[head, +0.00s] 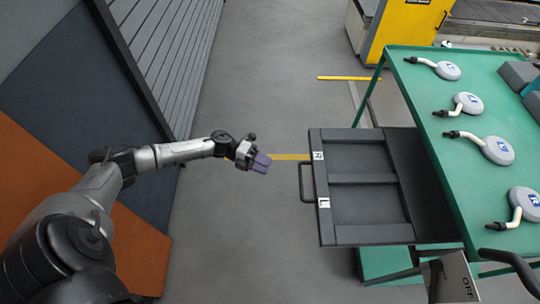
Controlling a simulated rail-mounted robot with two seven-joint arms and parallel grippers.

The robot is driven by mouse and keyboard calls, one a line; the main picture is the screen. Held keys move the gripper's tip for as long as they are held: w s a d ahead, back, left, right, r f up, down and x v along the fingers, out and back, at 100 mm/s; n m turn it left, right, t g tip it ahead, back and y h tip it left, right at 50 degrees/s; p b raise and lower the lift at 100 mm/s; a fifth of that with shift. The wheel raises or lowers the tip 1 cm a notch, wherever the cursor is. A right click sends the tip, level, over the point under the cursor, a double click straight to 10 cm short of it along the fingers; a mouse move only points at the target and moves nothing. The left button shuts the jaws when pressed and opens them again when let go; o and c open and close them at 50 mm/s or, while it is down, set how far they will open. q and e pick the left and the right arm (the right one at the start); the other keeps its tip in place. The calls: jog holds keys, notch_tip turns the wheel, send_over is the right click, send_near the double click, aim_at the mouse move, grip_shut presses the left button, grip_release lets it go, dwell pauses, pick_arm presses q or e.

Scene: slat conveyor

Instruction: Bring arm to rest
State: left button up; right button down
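My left arm comes in from the lower left and reaches out over the grey floor. Its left gripper (261,162) has purple fingertips and points right, towards an open drawer (318,185). The fingertips look close together, and I see nothing held between them. The gripper appears short of the drawer's handle (304,183), with floor visible between them. My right gripper is not in view.
The black two-compartment drawer, marked R and L, sticks out from a green table (450,152). Several grey round-headed parts with white stems lie on the table. A slatted grey surface (165,50) runs along the left. Grey floor (265,80) is clear between them.

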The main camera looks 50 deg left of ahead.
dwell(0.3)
pick_arm(q)
jog(key=w+a+r+n+t+y, duration=0.1)
jog(key=w+a+n+t+y, duration=0.75)
jog(key=n+y, duration=0.55)
jog(key=s+d+r+n+g+y+p, duration=0.1)
jog(key=s+d+r+n+g+p, duration=0.1)
jog(key=s+d+r+n+g, duration=0.5)
jog(key=s+d+r+n+g+y+p, duration=0.1)
jog(key=s+d+r+n+p, duration=0.3)
jog(key=s+d, duration=0.75)
jog(key=s+d+f+n+g+h+p, duration=0.1)
jog(key=s+d+f+n+g, duration=0.1)
jog(key=s, duration=0.5)
jog(key=s+d+f+n+g+h+p, duration=0.1)
jog(key=s+d+f+g+p, duration=0.15)
jog(key=s, duration=0.45)
notch_tip(320, 180, up, 38)
jog(key=p, duration=3.6)
jog(key=shift+t+p, duration=0.4)
